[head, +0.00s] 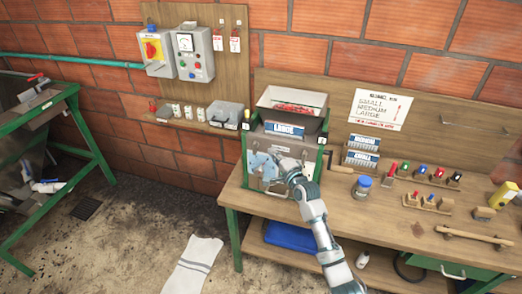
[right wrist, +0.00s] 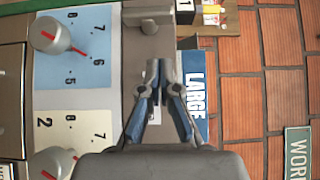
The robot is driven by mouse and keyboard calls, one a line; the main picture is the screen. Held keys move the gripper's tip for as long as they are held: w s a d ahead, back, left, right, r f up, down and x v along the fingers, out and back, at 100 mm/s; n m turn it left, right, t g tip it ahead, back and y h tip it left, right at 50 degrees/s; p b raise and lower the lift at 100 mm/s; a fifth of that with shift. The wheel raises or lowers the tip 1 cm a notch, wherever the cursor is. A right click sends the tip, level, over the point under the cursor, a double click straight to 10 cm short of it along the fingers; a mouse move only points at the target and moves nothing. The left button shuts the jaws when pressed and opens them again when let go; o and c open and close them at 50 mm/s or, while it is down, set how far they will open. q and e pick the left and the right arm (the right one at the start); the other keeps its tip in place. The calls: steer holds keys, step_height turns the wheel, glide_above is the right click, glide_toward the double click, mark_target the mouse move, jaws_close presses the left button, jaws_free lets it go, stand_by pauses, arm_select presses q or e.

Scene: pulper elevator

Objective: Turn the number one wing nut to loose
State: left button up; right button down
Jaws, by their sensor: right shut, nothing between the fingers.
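The pulper machine with its blue LARGE plate (head: 285,130) stands at the left end of the wooden bench. My right gripper (head: 277,163) is in front of its front panel. In the right wrist view my right gripper (right wrist: 164,78) is shut and empty, its fingertips close to a grey metal bracket (right wrist: 165,45) with a small round knob (right wrist: 147,27). A black number 1 tag (right wrist: 185,6) is beyond it. Two grey knobs with red pointers, an upper one (right wrist: 50,33) and a lower one (right wrist: 52,162), sit on numbered dials. I cannot tell which part is the number one wing nut.
A white hopper tray (head: 292,101) with red contents tops the machine. A wooden-handled crank (head: 342,169) sticks out on its right. A blue-lidded jar (head: 362,186) and several coloured-handled tools stand on the bench (head: 300,205). The floor to the left is mostly clear around a white towel (head: 196,262).

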mark_target(257, 144)
steer(key=shift+w+a+p, duration=0.15)
steer(key=shift+w+a, duration=0.15)
steer(key=shift+a, duration=0.5)
steer(key=shift+w+a+p, duration=0.1)
steer(key=shift+w+a, duration=0.25)
steer(key=shift+a, duration=0.4)
steer(key=shift+w+a+p, duration=0.15)
steer(key=shift+w+a, duration=0.15)
steer(key=shift+a, duration=0.5)
steer(key=shift+d, duration=0.2)
steer(key=shift+w, duration=0.1)
